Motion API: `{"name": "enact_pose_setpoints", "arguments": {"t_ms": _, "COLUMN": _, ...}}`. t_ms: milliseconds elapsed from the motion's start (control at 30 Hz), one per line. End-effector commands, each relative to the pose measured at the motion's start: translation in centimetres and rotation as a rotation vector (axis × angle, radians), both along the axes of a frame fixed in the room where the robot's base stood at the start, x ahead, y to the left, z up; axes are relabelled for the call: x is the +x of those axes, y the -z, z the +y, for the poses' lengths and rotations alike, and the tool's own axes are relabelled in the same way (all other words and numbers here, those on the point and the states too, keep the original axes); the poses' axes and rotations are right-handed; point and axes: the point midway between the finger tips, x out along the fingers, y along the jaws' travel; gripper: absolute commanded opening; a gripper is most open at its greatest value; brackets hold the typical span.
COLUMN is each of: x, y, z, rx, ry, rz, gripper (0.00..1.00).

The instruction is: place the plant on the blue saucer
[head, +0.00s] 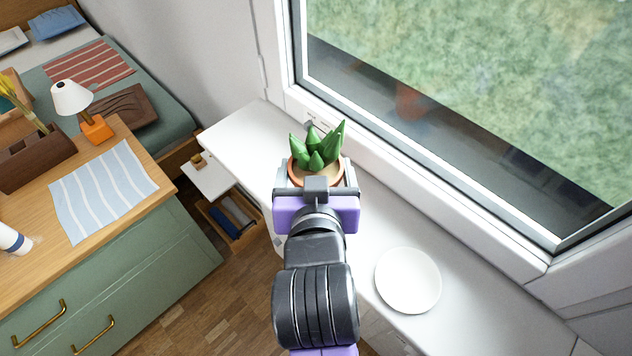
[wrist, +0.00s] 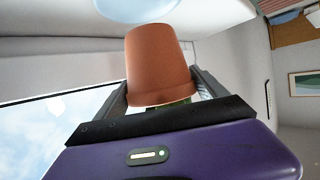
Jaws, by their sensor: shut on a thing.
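The plant, a green succulent (head: 318,150) in a terracotta pot (wrist: 160,62), is held in my gripper (head: 316,185). The jaws are shut on the pot from both sides near its rim. In the wrist view the pot shows upside down, its base toward the top of the picture, with a bit of green below. A pale blue round dish (wrist: 138,8), seemingly the blue saucer, shows at the top edge beyond the pot's base. I cannot tell the gap between them. In the head view no blue saucer shows; my arm and the plant cover part of the sill.
A white plate (head: 408,280) lies on the white windowsill (head: 242,135) to the right of my arm. The window frame (head: 420,195) runs close behind the plant. A green cabinet with a wooden top (head: 120,175), a lamp (head: 75,100) and an open drawer (head: 232,222) are at left.

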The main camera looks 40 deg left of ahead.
Motion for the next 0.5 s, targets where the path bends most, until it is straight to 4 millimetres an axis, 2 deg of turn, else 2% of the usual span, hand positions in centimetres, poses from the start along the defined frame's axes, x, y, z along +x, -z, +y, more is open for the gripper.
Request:
{"name": "enact_pose_setpoints", "arguments": {"t_ms": 300, "x": 0.0, "y": 3.7, "z": 0.0, "rx": 0.002, "ry": -0.001, "rz": -0.001, "gripper": 0.09}}
{"name": "enact_pose_setpoints", "arguments": {"t_ms": 500, "x": 0.0, "y": 4.0, "z": 0.0, "rx": 0.004, "ry": -0.001, "rz": -0.004, "gripper": 0.09}}
